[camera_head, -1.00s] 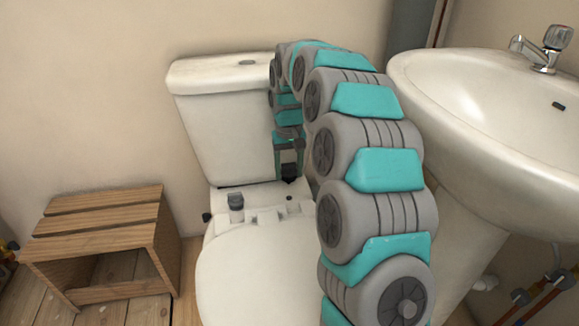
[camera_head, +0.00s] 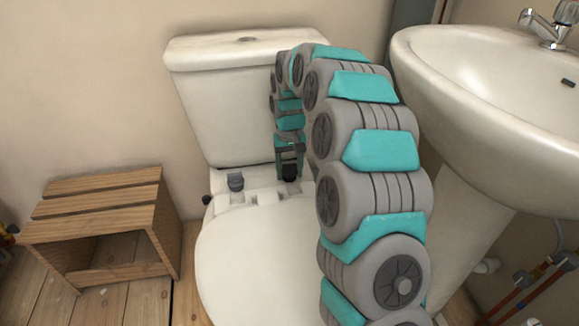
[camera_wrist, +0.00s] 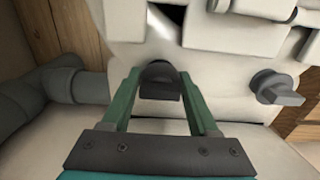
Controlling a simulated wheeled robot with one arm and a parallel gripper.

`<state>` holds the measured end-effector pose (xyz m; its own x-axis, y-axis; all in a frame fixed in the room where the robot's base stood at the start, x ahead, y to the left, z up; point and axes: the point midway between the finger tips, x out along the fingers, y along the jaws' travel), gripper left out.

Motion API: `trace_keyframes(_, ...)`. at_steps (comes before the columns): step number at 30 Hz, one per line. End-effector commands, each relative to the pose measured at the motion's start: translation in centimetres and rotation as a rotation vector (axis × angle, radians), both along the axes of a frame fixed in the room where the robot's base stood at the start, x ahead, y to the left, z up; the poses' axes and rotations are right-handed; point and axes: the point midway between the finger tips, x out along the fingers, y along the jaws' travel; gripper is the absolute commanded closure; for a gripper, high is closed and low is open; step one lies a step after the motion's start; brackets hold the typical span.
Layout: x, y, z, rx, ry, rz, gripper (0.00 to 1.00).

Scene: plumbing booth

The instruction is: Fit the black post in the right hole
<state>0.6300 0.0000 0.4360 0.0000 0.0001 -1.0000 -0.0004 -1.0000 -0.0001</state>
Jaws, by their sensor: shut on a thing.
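My gripper (camera_wrist: 160,98) is shut on a black post (camera_wrist: 160,80), whose dark rounded top shows between the two green fingers in the wrist view. In the head view the held black post (camera_head: 290,173) is at the right side of the white ledge behind the toilet seat. The right hole is hidden under the post and fingers, so I cannot tell how deep the post sits.
The toilet cistern (camera_head: 225,95) rises close behind my gripper. The toilet seat lid (camera_head: 255,255) is down in front. A sink (camera_head: 490,120) stands to the right of my arm. A wooden step stool (camera_head: 100,225) stands at the left. A grey pipe (camera_wrist: 60,85) shows in the wrist view.

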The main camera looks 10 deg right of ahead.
Motion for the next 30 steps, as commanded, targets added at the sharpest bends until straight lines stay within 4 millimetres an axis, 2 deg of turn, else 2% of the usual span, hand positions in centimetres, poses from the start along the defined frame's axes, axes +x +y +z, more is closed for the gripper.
trace_keyframes(22,-0.01,-0.07,-0.32,-0.001,0.0,0.0,0.98)
trace_keyframes(23,-0.01,-0.08,-0.33,-0.001,0.0,0.0,0.37)
trace_keyframes(30,-0.02,-0.05,-0.32,0.0,0.0,0.0,0.1)
